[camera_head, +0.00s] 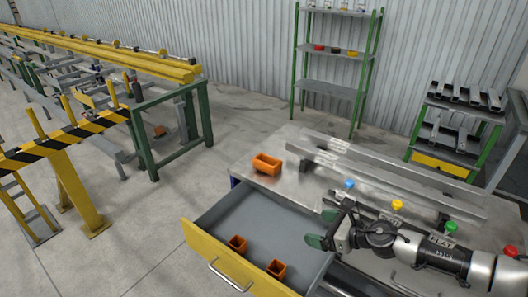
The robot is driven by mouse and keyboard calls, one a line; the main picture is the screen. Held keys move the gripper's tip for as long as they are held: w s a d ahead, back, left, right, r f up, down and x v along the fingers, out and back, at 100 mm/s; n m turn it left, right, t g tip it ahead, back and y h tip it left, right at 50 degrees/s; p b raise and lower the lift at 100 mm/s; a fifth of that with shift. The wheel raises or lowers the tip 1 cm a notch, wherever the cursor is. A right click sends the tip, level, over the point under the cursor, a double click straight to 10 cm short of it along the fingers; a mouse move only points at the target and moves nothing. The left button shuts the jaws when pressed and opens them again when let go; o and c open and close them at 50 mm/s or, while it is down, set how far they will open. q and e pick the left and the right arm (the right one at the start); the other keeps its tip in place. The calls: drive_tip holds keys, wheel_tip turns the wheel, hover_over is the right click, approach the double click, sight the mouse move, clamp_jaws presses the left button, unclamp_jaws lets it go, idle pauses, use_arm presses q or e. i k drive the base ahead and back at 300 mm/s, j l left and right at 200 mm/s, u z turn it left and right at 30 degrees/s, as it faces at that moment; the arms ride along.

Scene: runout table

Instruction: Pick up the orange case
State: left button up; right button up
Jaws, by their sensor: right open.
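My left gripper is not in view.
The grey drawer with a yellow front (215,258) is pulled out. Metal rails (385,170) lie along the table, with blue (349,184), yellow (397,205), green (450,227) and red (511,251) knobs in front. A green-framed shelf (332,88) stands behind. Floor is clear left of the drawer.

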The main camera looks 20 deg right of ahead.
sight(271, 166)
drive_tip(key=i+l, duration=0.2)
drive_tip(key=i, duration=0.25)
drive_tip(key=i+l, duration=0.15)
drive_tip(key=i, duration=0.3)
